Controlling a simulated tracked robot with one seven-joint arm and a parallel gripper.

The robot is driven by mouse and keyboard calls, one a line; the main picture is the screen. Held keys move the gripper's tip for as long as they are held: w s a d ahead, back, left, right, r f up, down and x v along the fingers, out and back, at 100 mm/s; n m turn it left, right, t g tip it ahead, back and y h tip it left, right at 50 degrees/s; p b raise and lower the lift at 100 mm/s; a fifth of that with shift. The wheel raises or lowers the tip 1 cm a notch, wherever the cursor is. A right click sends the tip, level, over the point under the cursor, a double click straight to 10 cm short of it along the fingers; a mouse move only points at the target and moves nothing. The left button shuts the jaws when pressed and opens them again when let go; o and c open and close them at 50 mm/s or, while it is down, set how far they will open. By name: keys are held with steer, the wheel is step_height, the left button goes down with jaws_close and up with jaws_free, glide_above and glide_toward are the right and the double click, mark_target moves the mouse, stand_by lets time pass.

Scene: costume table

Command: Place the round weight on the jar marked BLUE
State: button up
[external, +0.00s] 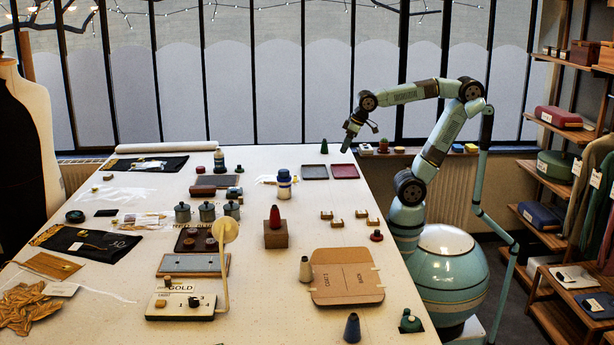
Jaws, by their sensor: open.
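My gripper (347,147) hangs pointing down over the far right part of the table, close to a small dark green cone. Its jaws are open and I see nothing between them. Three grey lidded jars (207,212) stand in a row left of centre; any marking on them is too small to read. In front of them a dark tray (180,247) bears small round brownish pieces (211,244), which look like weights; I cannot tell which is the round weight. A white and blue container (284,191) stands behind and to the right of the jars.
A red cone stands on a wooden block (276,234) near the middle. A board marked GOLD (181,305) with a tall disc-topped arm stands in front. A cardboard sheet (346,277), small wooden pieces and cones lie at right. Two shallow trays (344,171) lie near my gripper.

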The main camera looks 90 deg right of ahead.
steer(key=s+a+f+n+t, duration=0.1)
steer(key=s+f+n, duration=0.2)
steer(key=s, duration=0.3)
steer(key=shift+s+y, duration=0.2)
steer(key=shift+y, duration=0.1)
stand_by(0.8)
